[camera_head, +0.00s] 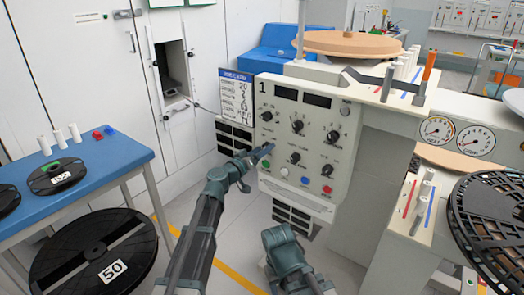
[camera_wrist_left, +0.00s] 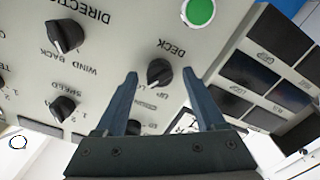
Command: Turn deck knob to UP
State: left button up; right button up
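The deck knob (camera_wrist_left: 160,72) is a small black rotary knob on the grey control panel, with the label DECK beside it, upside down in the left wrist view. My left gripper (camera_wrist_left: 160,76) is open, with one blue-grey finger on each side of the knob. I cannot tell whether the fingers touch it. The knob's exact setting is not clear. In the head view my left gripper (camera_head: 268,150) is at the lower left of the control panel (camera_head: 318,112) and hides the knob. My right arm shows at the bottom middle, but its fingers cannot be made out.
A green button (camera_wrist_left: 199,12) is close to the deck knob. The wind knob (camera_wrist_left: 66,36) and speed knob (camera_wrist_left: 63,108) are to the left in the wrist view. A blue table (camera_head: 118,160) with reels stands at the left. A black reel (camera_head: 490,215) is at the right.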

pick_arm(q)
grip_shut()
dwell(0.3)
jog(key=n, duration=1.1)
jog(key=shift+n, duration=0.4)
dwell(0.5)
jog(key=shift+o, duration=0.2)
grip_release()
jog(key=shift+a, duration=0.1)
